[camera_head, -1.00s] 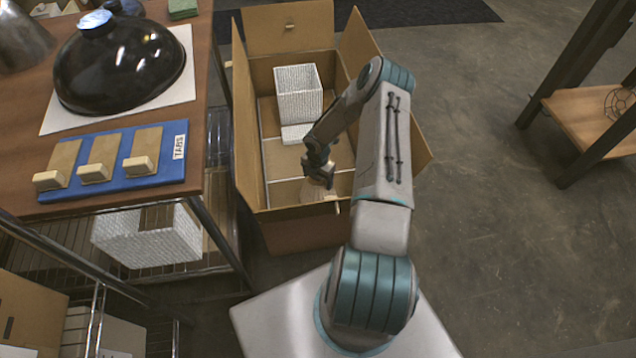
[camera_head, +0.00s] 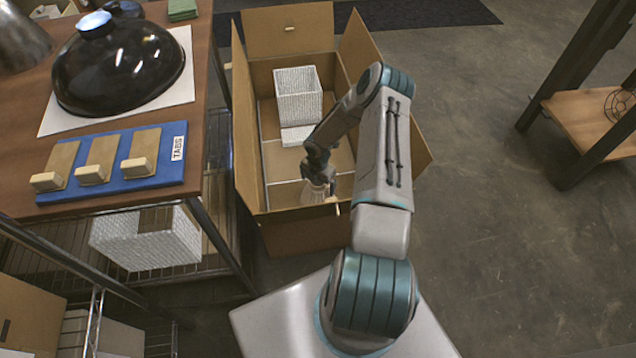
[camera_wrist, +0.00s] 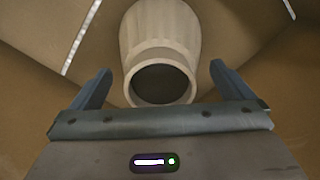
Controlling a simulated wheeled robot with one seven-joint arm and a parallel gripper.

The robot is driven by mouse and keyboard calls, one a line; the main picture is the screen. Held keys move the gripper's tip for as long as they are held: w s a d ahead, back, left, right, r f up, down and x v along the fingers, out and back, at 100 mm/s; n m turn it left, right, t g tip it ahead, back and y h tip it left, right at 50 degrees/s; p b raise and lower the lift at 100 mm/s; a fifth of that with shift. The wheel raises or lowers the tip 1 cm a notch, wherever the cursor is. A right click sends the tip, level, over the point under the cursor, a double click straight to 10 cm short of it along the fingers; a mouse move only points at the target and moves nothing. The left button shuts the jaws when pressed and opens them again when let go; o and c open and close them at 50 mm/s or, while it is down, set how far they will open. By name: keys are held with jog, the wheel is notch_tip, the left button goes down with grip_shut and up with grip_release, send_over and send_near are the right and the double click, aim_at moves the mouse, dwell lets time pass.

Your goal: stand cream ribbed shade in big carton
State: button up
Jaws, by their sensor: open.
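The cream ribbed shade (camera_wrist: 160,40) is inside the big carton (camera_head: 284,222), in its near compartment. In the wrist view its narrow collar, with a dark round opening, faces me. My gripper (camera_wrist: 161,72) is open, with one finger on each side of the shade and gaps showing between fingers and collar. In the head view the shade (camera_head: 314,190) shows just below my gripper (camera_head: 319,173), partly hidden by the arm. I cannot tell exactly how upright it stands.
A white textured box-shaped shade (camera_head: 298,95) stands in the carton's far part. White dividing lines cross the carton floor. The carton's flaps are open. A table (camera_head: 25,150) with a black dome (camera_head: 120,65) and a blue tab board (camera_head: 110,190) stands at left.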

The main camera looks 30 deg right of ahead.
jog(key=s+a+r+m+h+p, duration=0.1)
jog(key=s+a+r+m+p, duration=0.3)
jog(key=r, duration=1.5)
jog(key=s+a+r+m+h+b, duration=0.15)
jog(key=r+m, duration=0.55)
jog(key=r, duration=1.2)
jog(key=s+a+r+m, duration=0.3)
jog(key=s+r+m, duration=0.1)
jog(key=s, duration=0.2)
jog(key=s+a+r+m+y, duration=0.1)
jog(key=s+a+r+m, duration=0.3)
jog(key=s, duration=0.3)
jog(key=s+a+r+m+t+y, duration=0.1)
jog(key=s+a+r+m, duration=0.2)
jog(key=s+r+m, duration=0.1)
jog(key=shift+s+a+r+m+p, duration=0.15)
jog(key=shift+s+r+m+p, duration=0.3)
jog(key=shift+s, duration=0.7)
jog(key=shift+r+y, duration=0.2)
jog(key=shift+y, duration=0.05)
